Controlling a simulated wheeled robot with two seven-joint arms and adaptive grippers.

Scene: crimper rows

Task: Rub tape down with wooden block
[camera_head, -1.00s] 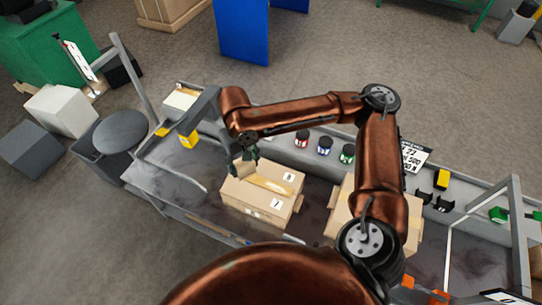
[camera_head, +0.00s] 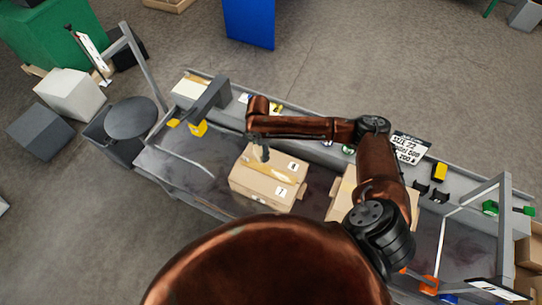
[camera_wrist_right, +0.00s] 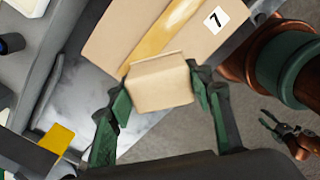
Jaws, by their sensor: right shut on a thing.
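A cardboard box (camera_head: 262,186) with labels 8 and 7 sits on the bench. A strip of tan tape (camera_wrist_right: 165,32) runs along its top in the right wrist view. My right gripper (camera_head: 261,155) is over the box's far left part in the head view. In the right wrist view it (camera_wrist_right: 160,88) is shut on a pale wooden block (camera_wrist_right: 160,85), which overlaps the tape's near end. I cannot tell whether the block touches the tape. What looks like my left gripper (camera_wrist_right: 272,126) shows small at the right of the wrist view, its opening unclear.
A second carton (camera_head: 344,200) stands right of the box, partly behind my arm. A grey arch frame with yellow parts (camera_head: 198,129) stands to the left. Bare bench lies left of the box.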

